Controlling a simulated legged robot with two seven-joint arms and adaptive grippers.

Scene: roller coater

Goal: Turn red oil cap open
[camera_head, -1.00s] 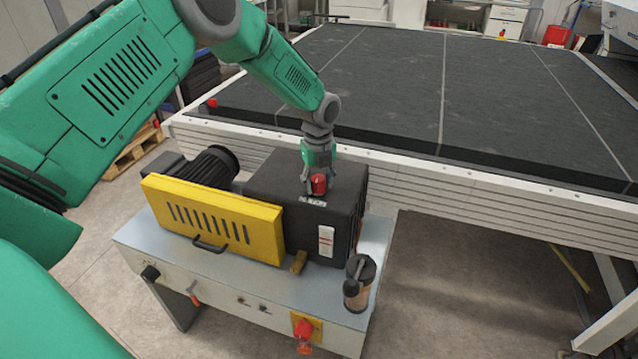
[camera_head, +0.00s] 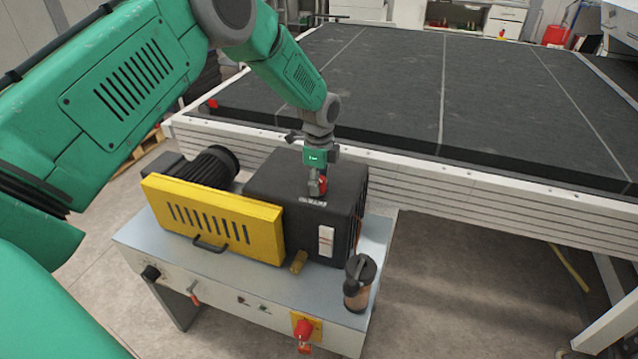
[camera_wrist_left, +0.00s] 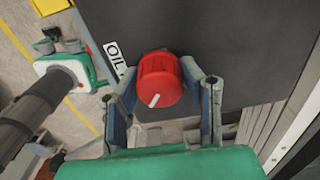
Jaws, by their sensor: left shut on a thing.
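The red oil cap (camera_head: 322,186) sits on top of the black pump housing (camera_head: 275,188), beside a white label. In the left wrist view the red cap (camera_wrist_left: 160,80) is round with a white mark on its face, and an "OIL" label (camera_wrist_left: 114,52) lies to its left. My left gripper (camera_head: 318,184) comes down from above and is shut on the cap, with a finger on each side of it in the left wrist view (camera_wrist_left: 163,85). In the head view the gripper hides part of the cap. My right gripper is not in view.
A yellow guard (camera_head: 212,220) and a black motor (camera_head: 208,168) stand left of the housing. A bottle with a dark top (camera_head: 359,284) stands at the front right of the bench (camera_head: 180,262). A large dark-topped table (camera_head: 400,90) lies behind.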

